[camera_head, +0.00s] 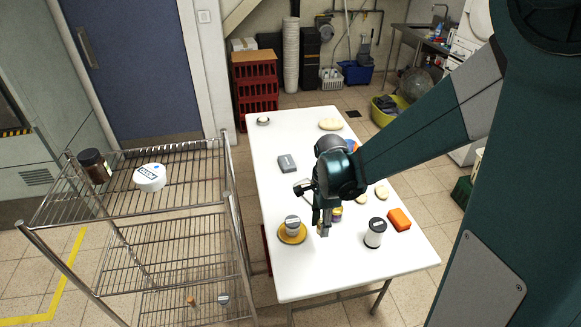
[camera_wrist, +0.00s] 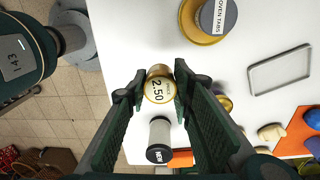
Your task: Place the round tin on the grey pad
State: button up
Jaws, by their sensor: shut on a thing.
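My gripper (camera_wrist: 160,86) is shut on a small round gold-rimmed thing (camera_wrist: 158,88) with a cream top reading 2.50; it looks like the round tin. In the head view my gripper (camera_head: 324,228) is over the near half of the white table, and it mostly hides the held thing. A grey slab (camera_head: 287,163) lies farther back on the table, left of my arm; it may be the grey pad. In the wrist view a grey-edged rectangle (camera_wrist: 252,80) with a pale middle lies right of the gripper, apart from it.
A white jar (camera_head: 374,238) with a dark lid and an orange block (camera_head: 400,219) are to the right. A wire rack (camera_head: 140,207) stands left of the table (camera_head: 310,285). The table's near end is clear.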

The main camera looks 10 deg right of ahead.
jog(key=w+r+p, duration=0.2)
jog(key=w+r, duration=0.1)
jog(key=w, duration=2.4)
jog(key=m+p, duration=0.1)
send_over(287, 161)
jog(key=shift+w+f, duration=0.15)
jog(key=shift+f, duration=0.2)
jog(key=shift+f, duration=3.15)
jog(key=shift+f+b, duration=0.55)
jog(key=shift+f, duration=1.3)
jog(key=shift+f, duration=0.2)
jog(key=o, duration=0.9)
